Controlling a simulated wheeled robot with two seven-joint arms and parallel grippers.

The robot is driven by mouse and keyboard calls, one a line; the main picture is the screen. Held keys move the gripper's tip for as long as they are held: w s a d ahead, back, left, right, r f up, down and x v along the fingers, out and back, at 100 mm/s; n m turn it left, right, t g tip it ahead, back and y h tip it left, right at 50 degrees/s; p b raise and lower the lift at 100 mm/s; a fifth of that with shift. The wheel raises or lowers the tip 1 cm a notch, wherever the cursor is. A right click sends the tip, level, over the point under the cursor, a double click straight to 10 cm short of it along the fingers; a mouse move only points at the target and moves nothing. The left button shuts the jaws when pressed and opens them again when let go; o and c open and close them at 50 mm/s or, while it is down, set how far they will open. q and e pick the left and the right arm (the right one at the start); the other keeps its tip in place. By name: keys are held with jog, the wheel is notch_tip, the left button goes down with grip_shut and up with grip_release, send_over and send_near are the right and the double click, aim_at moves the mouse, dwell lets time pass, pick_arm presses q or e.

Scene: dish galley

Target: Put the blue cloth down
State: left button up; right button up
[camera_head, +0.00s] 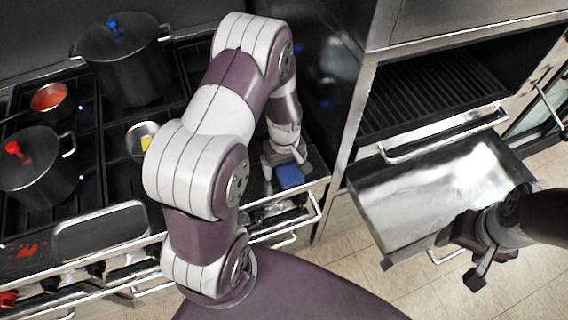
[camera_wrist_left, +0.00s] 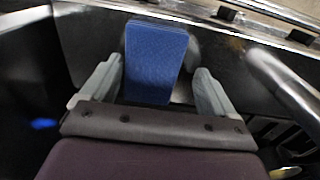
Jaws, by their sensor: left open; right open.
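The blue cloth (camera_head: 290,176) is a small flat blue rectangle on the dark surface at the right end of the stove, near its front edge. My left gripper (camera_head: 284,166) is right at the cloth. In the left wrist view the cloth (camera_wrist_left: 155,62) lies between and beyond the two spread fingers of my left gripper (camera_wrist_left: 160,88), with gaps on either side. My right gripper (camera_head: 465,262) is open and empty, in front of the pulled-out metal shelf at the right.
The stove holds a black pot with a blue knob (camera_head: 122,60), a pot with a red knob (camera_head: 38,170), a red-filled pan (camera_head: 50,98) and a small pan (camera_head: 143,136). A tray (camera_head: 100,232) lies at the front. An open oven door (camera_head: 440,190) juts out at right.

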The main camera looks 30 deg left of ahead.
aim_at(291, 166)
pick_arm(q)
jog(key=shift+w+d+r, duration=0.5)
jog(key=shift+w+r, duration=0.15)
jog(key=shift+w, duration=0.1)
notch_tip(291, 166, up, 2)
jog(key=shift+w+d+r+b, duration=0.1)
jog(key=shift+b, duration=0.4)
notch_tip(291, 166, up, 8)
jog(key=s+b, duration=0.1)
jog(key=s+d+r+m+t, duration=0.1)
jog(key=s+d+r+m, duration=0.2)
jog(key=s+d+m, duration=0.2)
jog(key=s+m, duration=0.3)
jog(key=m, duration=0.2)
jog(key=shift+s, duration=0.35)
pick_arm(e)
jog(key=shift+w+d+f, duration=0.25)
jog(key=shift+d+f, duration=0.05)
jog(key=shift+f, duration=0.3)
jog(key=shift+w+d+f, duration=0.2)
jog(key=shift+d+f, duration=0.05)
jog(key=shift+f, duration=0.3)
pick_arm(q)
jog(key=shift+s, duration=0.1)
pick_arm(e)
jog(key=shift+s, duration=0.1)
